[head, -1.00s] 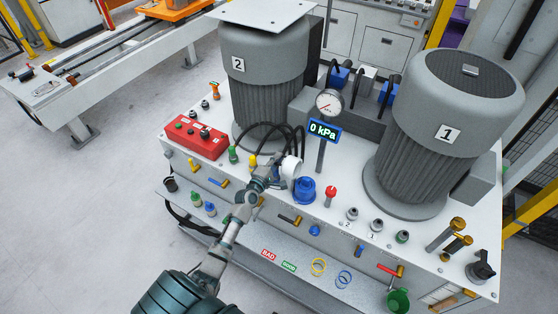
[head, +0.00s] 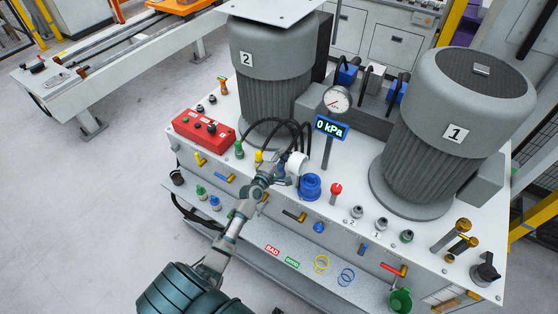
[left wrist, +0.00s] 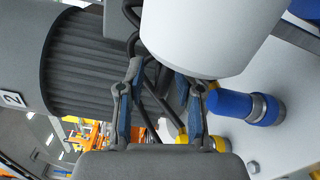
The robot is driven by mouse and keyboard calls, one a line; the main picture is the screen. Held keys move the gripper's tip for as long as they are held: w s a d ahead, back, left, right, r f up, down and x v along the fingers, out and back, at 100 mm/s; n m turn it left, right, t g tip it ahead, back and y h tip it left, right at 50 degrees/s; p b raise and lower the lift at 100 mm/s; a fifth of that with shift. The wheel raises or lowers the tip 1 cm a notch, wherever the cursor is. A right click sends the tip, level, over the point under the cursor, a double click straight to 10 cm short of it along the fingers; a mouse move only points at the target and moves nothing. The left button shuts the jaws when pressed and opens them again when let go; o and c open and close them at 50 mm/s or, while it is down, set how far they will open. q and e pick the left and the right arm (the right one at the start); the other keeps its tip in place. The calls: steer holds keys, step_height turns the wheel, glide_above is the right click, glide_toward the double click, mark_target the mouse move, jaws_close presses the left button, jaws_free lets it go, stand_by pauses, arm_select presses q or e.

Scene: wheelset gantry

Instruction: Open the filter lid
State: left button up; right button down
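A white cylinder (head: 298,161), which looks like the filter part, stands on the machine's white top beside a blue round housing (head: 311,186). I cannot tell for sure which one is the filter lid. My left gripper (head: 275,168) is just left of the white cylinder. In the left wrist view the two fingers (left wrist: 159,75) are apart with nothing clamped between them, only dark hoses behind. The white cylinder (left wrist: 212,35) fills the upper right there, close to the right fingertip. Any contact cannot be told. My right gripper is out of view.
Motor 2 (head: 270,75) and black hoses (head: 296,132) stand behind the gripper. A gauge (head: 337,100) with a 0 kPa display (head: 331,127) rises to the right. A red-topped knob (head: 336,189) is right of the blue housing. A blue-capped fitting (left wrist: 237,106) shows near the right finger.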

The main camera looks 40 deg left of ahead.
arm_select(q)
steer(key=s, duration=1.1)
steer(key=shift+s+d, duration=0.3)
steer(key=s+d+f+m+g, duration=0.2)
steer(key=s+f+m+g, duration=0.15)
steer(key=f, duration=0.75)
steer(key=s+d+f+m+g, duration=0.2)
steer(key=s+d+f+m, duration=0.15)
steer(key=f, duration=0.85)
steer(key=s+d+f+m+g, duration=0.2)
steer(key=s+f+g, duration=0.15)
steer(key=f, duration=0.75)
steer(key=s+d+f+m+g, duration=0.2)
steer(key=s+f+m, duration=0.3)
steer(key=s, duration=0.6)
steer(key=s+d+f+m+g, duration=0.3)
steer(key=s+f, duration=0.5)
steer(key=s, duration=0.4)
steer(key=s+d+f+m+g+h, duration=0.1)
steer(key=s+d+f+m+g, duration=0.2)
steer(key=s, duration=0.9)
step_height(320, 180, down, 4)
steer(key=d+m, duration=0.1)
steer(key=m, duration=0.2)
steer(key=shift+s+f+m, duration=0.15)
steer(key=shift+f+m, duration=0.05)
steer(key=shift+m, duration=0.2)
steer(key=shift+a, duration=0.1)
